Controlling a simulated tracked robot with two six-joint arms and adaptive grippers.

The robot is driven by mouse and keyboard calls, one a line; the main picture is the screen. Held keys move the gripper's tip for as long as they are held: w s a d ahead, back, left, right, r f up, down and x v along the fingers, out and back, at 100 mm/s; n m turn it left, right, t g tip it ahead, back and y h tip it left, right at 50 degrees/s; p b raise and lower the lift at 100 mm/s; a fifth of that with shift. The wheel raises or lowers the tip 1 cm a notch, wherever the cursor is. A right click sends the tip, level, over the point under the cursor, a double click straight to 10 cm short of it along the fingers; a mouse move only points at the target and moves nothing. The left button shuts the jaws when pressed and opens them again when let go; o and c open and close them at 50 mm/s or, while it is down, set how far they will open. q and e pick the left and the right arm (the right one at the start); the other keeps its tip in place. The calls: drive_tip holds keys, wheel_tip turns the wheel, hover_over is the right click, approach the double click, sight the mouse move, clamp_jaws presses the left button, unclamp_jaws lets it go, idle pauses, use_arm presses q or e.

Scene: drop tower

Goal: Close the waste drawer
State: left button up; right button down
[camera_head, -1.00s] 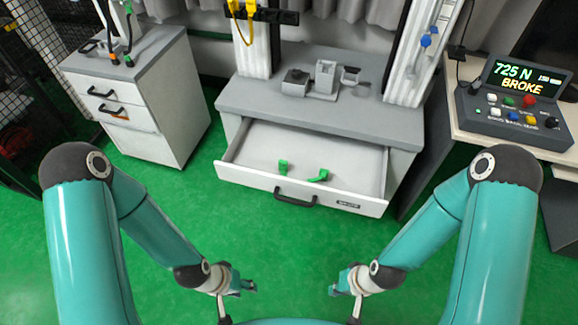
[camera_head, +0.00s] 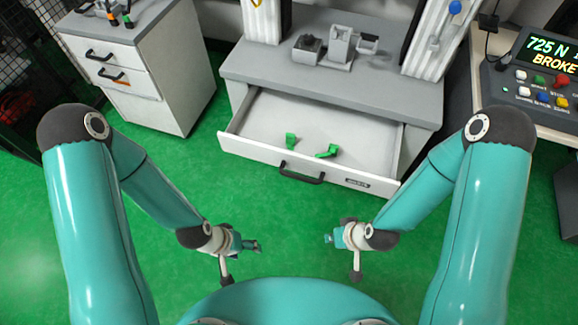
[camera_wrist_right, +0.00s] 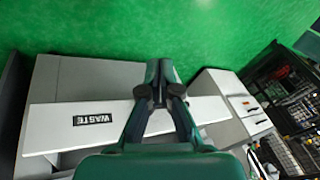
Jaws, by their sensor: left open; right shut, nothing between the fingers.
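The waste drawer (camera_head: 262,158) stands pulled out below the grey bench top, with a black handle (camera_head: 302,174) on its front. Two green pieces lie inside it, one on the left (camera_head: 291,142) and one nearer the middle (camera_head: 327,152). My left gripper (camera_head: 252,245) is open and empty over the floor in front of the drawer. My right gripper (camera_head: 330,239) is shut and empty, also short of the drawer. In the right wrist view the drawer front with its WASTE label (camera_wrist_right: 92,119) shows beyond the right gripper (camera_wrist_right: 160,72); the fingers hide part of the front.
A white cabinet (camera_head: 150,85) with black-handled drawers stands at the left. A control box (camera_head: 540,85) reading BROKE is on a table at the right. Fixture parts (camera_head: 335,45) sit on the bench top. The green floor between my grippers and the drawer is clear.

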drive_tip(key=w+a+f+n+t+y+b, duration=0.1)
drive_tip(key=w+a+f+n+t+b, duration=0.4)
drive_tip(key=w+n+b, duration=0.4)
drive_tip(key=n+t+y+b, duration=0.3)
drive_tip(key=n+t+b, duration=0.6)
drive_tip(key=n, duration=0.4)
approach(285, 155)
drive_tip(key=shift+g, duration=0.4)
drive_tip(key=a, duration=0.1)
drive_tip(key=w+a, duration=0.2)
drive_tip(key=a, duration=0.1)
drive_tip(key=shift+r+b, duration=0.3)
drive_tip(key=shift+r, duration=0.1)
drive_tip(key=shift+w+d, duration=0.25)
drive_tip(key=shift+w, duration=0.35)
drive_tip(key=shift+w+d, duration=0.2)
drive_tip(key=shift+w, duration=0.35)
drive_tip(key=shift+w+d, duration=0.2)
drive_tip(key=shift+w, duration=0.5)
